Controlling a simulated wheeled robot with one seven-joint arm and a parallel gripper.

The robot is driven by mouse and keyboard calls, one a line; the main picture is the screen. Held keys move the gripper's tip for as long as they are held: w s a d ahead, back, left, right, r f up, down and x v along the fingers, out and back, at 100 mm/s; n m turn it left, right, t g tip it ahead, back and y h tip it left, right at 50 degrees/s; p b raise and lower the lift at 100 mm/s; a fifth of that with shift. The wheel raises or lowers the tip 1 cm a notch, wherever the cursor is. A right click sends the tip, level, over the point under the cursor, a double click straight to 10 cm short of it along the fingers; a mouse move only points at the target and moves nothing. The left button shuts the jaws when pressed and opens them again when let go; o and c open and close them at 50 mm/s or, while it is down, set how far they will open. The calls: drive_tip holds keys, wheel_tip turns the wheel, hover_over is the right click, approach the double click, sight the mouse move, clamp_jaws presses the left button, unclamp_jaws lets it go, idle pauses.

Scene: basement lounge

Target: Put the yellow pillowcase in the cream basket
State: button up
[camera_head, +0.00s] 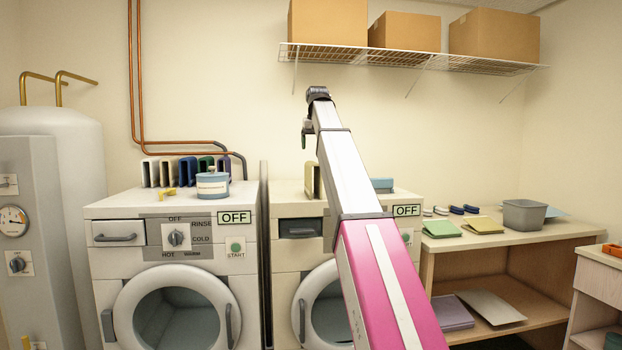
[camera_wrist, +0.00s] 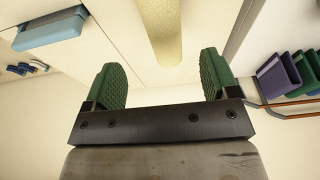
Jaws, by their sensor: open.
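My gripper (camera_head: 306,132) is raised above the right-hand washer in the head view. In the wrist view its two green fingers (camera_wrist: 163,78) are spread apart with nothing held between them. A pale yellow, textured upright thing (camera_wrist: 163,30) shows beyond and between the fingers; it seems to be one of the cream-yellow slabs (camera_head: 311,180) standing on the right washer, partly hidden by my arm. A folded yellow cloth (camera_head: 482,225) lies flat on the wooden table at right. I cannot tell which of these is the pillowcase. No cream basket can be made out.
The right washer (camera_head: 287,190) and left washer (camera_head: 120,205) stand side by side. A blue box (camera_head: 382,184) sits on the right one. The wooden table (camera_head: 520,240) holds a green cloth (camera_head: 442,229) and grey bin (camera_head: 524,215). A wire shelf (camera_head: 410,60) with cardboard boxes hangs above.

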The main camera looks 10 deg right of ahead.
drive_tip(key=shift+w+r, duration=0.2)
drive_tip(key=shift+r, duration=0.1)
drive_tip(key=x, duration=1)
drive_tip(key=shift+w+a+f, duration=0.2)
drive_tip(key=shift+f, duration=0.05)
drive_tip(key=shift+f, duration=0.25)
drive_tip(key=c, duration=1.1)
drive_tip(key=shift+r, duration=0.1)
